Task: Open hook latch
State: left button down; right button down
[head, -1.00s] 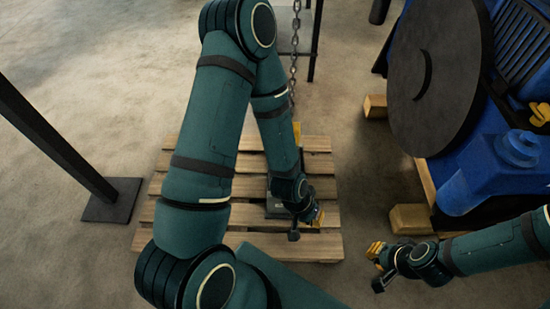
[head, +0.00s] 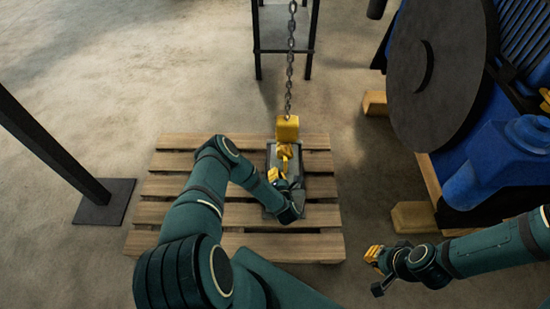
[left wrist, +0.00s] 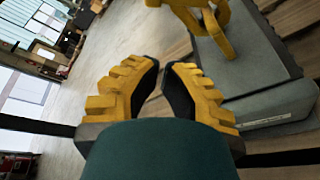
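The yellow hook (head: 285,154) hangs below a yellow block (head: 287,128) on a chain, over a grey part on the pallet. The left wrist view shows the yellow hook (left wrist: 208,22) at the top, ahead of and right of my fingertips.
The grey part (left wrist: 265,65) lies on a wooden pallet (head: 160,160). The chain (head: 290,65) hangs taut above. A blue engine with a dark disc (head: 440,75) stands on wooden blocks at right. A black post (head: 50,140) stands at left.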

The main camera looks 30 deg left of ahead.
pick_arm(q)
jog(key=shift+s+a+f+n+g+y, duration=0.3)
jog(key=shift+s+a+n+y, duration=0.2)
jog(key=shift+n, duration=0.1)
jog(key=b+x, duration=0.3)
jog(key=x, duration=0.7)
jog(key=shift+w+d+r, duration=0.45)
jog(key=shift+d+r, duration=0.25)
jog(key=shift+w+d+r, duration=0.45)
jog(key=shift+d+r, duration=0.2)
jog(key=shift+d, duration=0.05)
jog(key=shift+r+m+p, duration=0.2)
jog(key=shift+m+p, duration=0.1)
jog(key=shift+m, duration=0.1)
